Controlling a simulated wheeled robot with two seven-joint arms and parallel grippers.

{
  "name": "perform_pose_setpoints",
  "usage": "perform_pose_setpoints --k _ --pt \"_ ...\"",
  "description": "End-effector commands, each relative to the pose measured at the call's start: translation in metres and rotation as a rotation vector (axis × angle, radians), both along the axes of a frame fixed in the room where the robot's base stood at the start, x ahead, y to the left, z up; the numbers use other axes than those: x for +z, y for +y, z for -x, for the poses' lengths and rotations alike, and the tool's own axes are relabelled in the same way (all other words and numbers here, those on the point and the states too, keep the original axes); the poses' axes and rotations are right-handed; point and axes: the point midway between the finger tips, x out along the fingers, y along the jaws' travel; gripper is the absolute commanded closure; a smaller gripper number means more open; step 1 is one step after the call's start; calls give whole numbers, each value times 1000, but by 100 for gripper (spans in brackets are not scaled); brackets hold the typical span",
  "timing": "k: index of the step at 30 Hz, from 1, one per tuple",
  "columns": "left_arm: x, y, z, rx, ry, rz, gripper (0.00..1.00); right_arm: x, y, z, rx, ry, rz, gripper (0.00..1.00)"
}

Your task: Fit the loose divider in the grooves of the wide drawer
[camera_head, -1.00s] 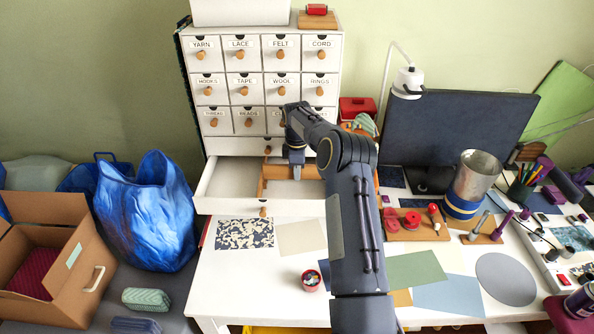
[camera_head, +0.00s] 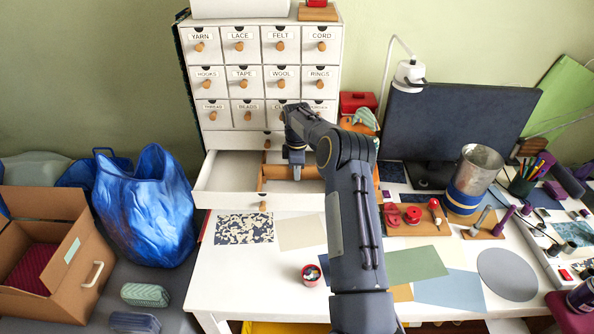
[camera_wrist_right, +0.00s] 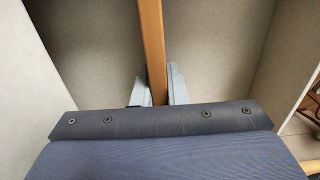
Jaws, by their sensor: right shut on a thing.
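The wide drawer (camera_head: 223,201) is pulled out below the rows of small drawers; its interior is pale. The loose divider (camera_head: 276,172) is an orange-brown wooden strip at the drawer's middle and right part. My right gripper (camera_head: 296,173) reaches down at the drawer and is shut on the divider. In the right wrist view the strip (camera_wrist_right: 152,45) runs up between the two grey fingertips (camera_wrist_right: 155,90), with pale drawer surfaces on both sides. I cannot make out the grooves or whether the divider sits in them. My forearm hides the drawer's right part. My left gripper is not in view.
The labelled drawer cabinet (camera_head: 265,78) stands behind the open drawer. Patterned and plain sheets (camera_head: 244,229) and a small red tin (camera_head: 311,274) lie on the white table in front. A wooden board with red spools (camera_head: 411,216) stands right of my arm.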

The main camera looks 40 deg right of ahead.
Motion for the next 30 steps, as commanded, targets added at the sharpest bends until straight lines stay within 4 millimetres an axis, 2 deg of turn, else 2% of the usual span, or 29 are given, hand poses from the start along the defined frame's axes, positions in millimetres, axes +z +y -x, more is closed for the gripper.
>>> perform_pose_setpoints --k 9,10,15,16,25,30 --pt "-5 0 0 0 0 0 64 -9 0 0 0 0 0 100" --pt "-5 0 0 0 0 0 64 -9 0 0 0 -1 1 86" --pt "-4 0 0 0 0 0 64 -8 0 0 0 -1 1 64" --pt "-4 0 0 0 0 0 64 -8 0 0 0 -1 1 62" --pt "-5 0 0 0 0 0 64 -5 0 0 0 -1 1 62" --pt "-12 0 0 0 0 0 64 16 0 -1 1 -4 2 62"
